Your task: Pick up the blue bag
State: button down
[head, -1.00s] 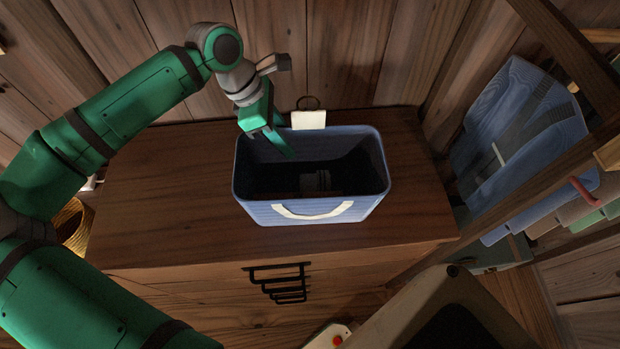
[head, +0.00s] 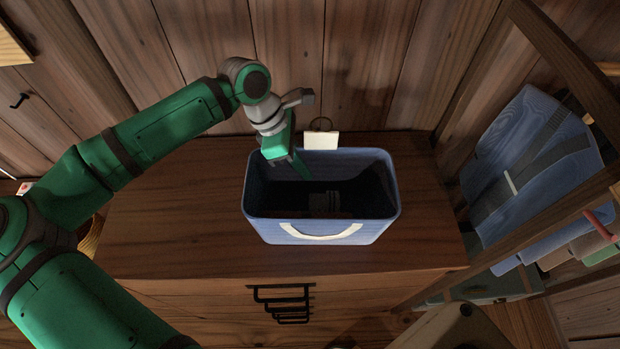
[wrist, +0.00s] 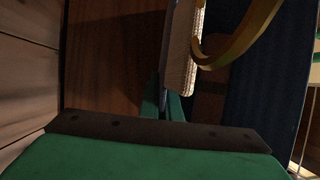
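The blue bag (head: 318,232) stands upright and open-topped on the wooden chest, with a curved cream handle (head: 320,236) on its near side. Its inside is dark. My gripper (head: 300,168) reaches down at the bag's back left rim, with a green finger showing inside the bag. In the wrist view my gripper (wrist: 163,107) has its two green fingers close together, with a thin bluish edge between them that looks like the bag's wall. The dark blue bag side (wrist: 268,80) fills the right there. The fingertips are partly hidden.
The wooden chest top (head: 170,220) is clear left of the bag. A cream tag-like piece (head: 321,140) with a ring stands behind the bag. A plank wall is close behind. A wooden rack with a blue strapped item (head: 530,165) stands at right.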

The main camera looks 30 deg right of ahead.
jog(key=shift+r, duration=0.35)
jog(key=r, duration=0.3)
jog(key=shift+s+a, duration=0.15)
jog(key=shift+s, duration=0.05)
jog(key=s+a+r, duration=0.6)
jog(key=s+r, duration=0.3)
jog(key=s, duration=0.3)
jog(key=shift+a, duration=0.2)
